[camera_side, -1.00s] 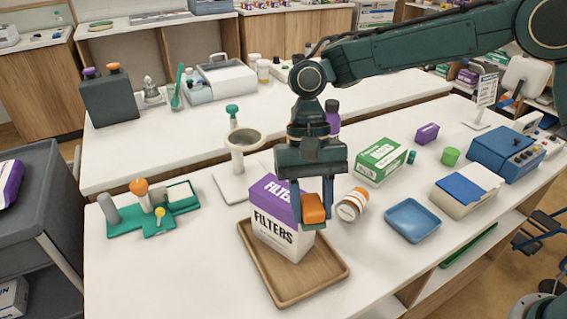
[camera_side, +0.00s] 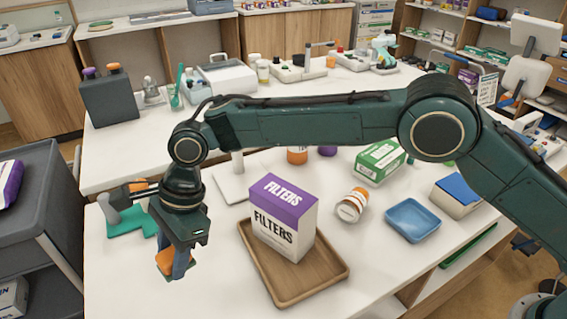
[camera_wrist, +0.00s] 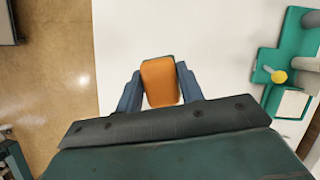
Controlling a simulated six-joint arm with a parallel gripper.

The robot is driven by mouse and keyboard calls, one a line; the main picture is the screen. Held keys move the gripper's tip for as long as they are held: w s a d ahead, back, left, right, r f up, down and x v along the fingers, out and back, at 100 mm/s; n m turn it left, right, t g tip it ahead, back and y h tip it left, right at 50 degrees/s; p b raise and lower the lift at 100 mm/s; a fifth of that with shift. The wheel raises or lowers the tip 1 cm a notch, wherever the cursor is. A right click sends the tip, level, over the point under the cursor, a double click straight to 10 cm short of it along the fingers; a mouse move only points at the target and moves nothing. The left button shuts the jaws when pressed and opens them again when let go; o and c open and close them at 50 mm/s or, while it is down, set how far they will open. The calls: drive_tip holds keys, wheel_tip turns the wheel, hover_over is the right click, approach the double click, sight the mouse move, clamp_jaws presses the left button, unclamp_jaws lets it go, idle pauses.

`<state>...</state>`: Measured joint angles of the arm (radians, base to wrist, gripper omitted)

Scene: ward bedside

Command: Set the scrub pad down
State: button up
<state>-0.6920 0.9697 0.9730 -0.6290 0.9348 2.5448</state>
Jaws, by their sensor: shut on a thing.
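The scrub pad (camera_side: 165,260) is orange with a green layer at its bottom. My gripper (camera_side: 174,268) is shut on it, above the left front part of the white table. In the wrist view the pad (camera_wrist: 160,82) sits between the two blue-grey fingers of my gripper (camera_wrist: 160,88), with white tabletop around it. Bare floor lies a little to its left in that view. I cannot tell whether the pad touches the tabletop or hangs just above it.
A wooden tray (camera_side: 277,297) with a purple and white filters box (camera_side: 284,222) stands to the right. A green holder (camera_side: 128,221) is behind my gripper, partly hidden by it; it also shows in the wrist view (camera_wrist: 268,62). A blue dish (camera_side: 413,220) lies further right.

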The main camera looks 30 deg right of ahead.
sight(159, 307)
drive_tip(key=shift+w+a+f+m+t, duration=0.25)
drive_tip(key=shift+a+f+m, duration=0.45)
drive_tip(key=shift+f, duration=1.25)
drive_tip(key=shift+w+a+f+m+t, duration=0.3)
drive_tip(key=shift+a+f, duration=0.65)
drive_tip(key=shift+f, duration=1.05)
drive_tip(key=shift+w+a+f+m+t, duration=0.15)
drive_tip(key=shift+a+f+m, duration=0.55)
drive_tip(key=shift+f, duration=1.25)
drive_tip(key=shift+a+f, duration=0.1)
drive_tip(key=shift+f, duration=0.05)
drive_tip(key=o, duration=1)
drive_tip(key=v, duration=1.2)
drive_tip(key=shift+w, duration=0.1)
